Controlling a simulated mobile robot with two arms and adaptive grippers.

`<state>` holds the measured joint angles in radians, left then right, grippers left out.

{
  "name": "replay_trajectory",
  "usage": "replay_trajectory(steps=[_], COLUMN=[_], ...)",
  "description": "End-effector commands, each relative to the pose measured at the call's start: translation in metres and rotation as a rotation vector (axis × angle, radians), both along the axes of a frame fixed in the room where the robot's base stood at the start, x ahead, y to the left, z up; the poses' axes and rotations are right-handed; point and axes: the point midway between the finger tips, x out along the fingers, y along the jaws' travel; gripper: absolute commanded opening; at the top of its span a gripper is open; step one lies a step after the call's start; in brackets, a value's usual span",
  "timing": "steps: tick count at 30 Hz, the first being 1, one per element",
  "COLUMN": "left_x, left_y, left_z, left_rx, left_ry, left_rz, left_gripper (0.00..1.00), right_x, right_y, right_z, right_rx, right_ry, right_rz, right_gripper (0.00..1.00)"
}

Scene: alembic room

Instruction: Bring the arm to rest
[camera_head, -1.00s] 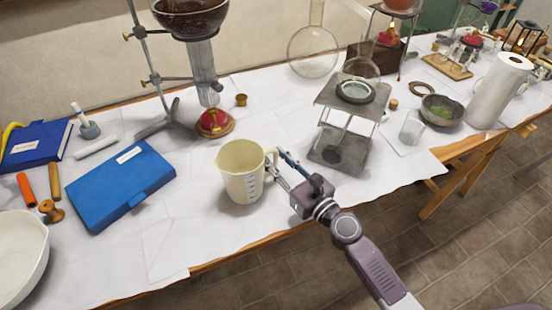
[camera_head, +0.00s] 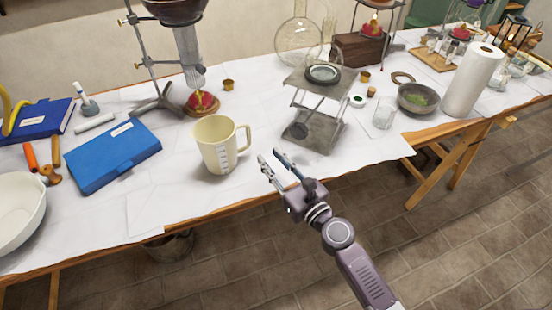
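My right gripper (camera_head: 272,160) is open and empty at the front edge of the white-covered table (camera_head: 180,195). Its two fingers point toward the table, with a clear gap between them. A cream measuring jug (camera_head: 212,148) with a handle on its right stands upright to the left of the gripper, apart from it. My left gripper does not show in the view.
A metal stand (camera_head: 318,100) with a dish on top is behind the gripper. A blue case (camera_head: 112,155) and a white bowl (camera_head: 18,215) lie to the left. A paper towel roll (camera_head: 474,82) stands at right. The floor (camera_head: 270,260) in front is mostly free.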

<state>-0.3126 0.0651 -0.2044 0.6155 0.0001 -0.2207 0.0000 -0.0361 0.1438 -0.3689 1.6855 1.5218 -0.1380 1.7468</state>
Motion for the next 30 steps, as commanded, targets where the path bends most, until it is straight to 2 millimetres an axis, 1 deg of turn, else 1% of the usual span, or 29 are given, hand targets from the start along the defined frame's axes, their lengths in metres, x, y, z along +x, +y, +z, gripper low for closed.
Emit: replay_trajectory(steps=[2, 6, 9, 14, 17, 20, 22, 24, 26, 27, 29, 30], left_x=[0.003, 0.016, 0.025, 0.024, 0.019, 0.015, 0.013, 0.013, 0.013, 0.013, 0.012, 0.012], left_y=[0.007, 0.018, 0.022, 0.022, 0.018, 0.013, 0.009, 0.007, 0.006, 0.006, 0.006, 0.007], left_z=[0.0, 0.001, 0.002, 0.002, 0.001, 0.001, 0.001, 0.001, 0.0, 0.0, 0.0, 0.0], left_rx=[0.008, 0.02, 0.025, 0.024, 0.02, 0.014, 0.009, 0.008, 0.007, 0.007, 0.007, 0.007], left_ry=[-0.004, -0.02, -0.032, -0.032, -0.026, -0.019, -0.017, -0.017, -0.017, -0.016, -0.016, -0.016], left_rz=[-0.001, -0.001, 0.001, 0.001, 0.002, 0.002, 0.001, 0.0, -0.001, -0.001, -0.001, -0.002], left_gripper=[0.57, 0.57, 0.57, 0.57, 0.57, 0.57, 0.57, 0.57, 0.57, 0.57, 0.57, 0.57], right_x=[0.0, 0.0, 0.0, -0.002, -0.016, -0.046, -0.073, -0.101, -0.124, -0.139, -0.16, -0.174], right_y=[0.0, 0.0, 0.0, 0.001, 0.011, 0.027, 0.036, 0.04, 0.037, 0.032, 0.019, 0.008], right_z=[0.0, 0.0, 0.0, 0.0, 0.002, 0.001, -0.006, -0.019, -0.033, -0.044, -0.06, -0.071], right_rx=[0.0, 0.0, 0.0, -0.02, -0.132, -0.375, -0.606, -0.851, -1.06, -1.195, -1.396, -1.522], right_ry=[0.0, 0.0, 0.0, -0.01, -0.069, -0.194, -0.307, -0.423, -0.513, -0.568, -0.643, -0.686], right_rz=[0.0, 0.0, 0.0, 0.008, 0.058, 0.158, 0.253, 0.356, 0.45, 0.516, 0.624, 0.703], right_gripper=[0.27, 0.27, 0.27, 0.27, 0.27, 0.27, 0.27, 0.27, 0.27, 0.27, 0.27, 0.27])
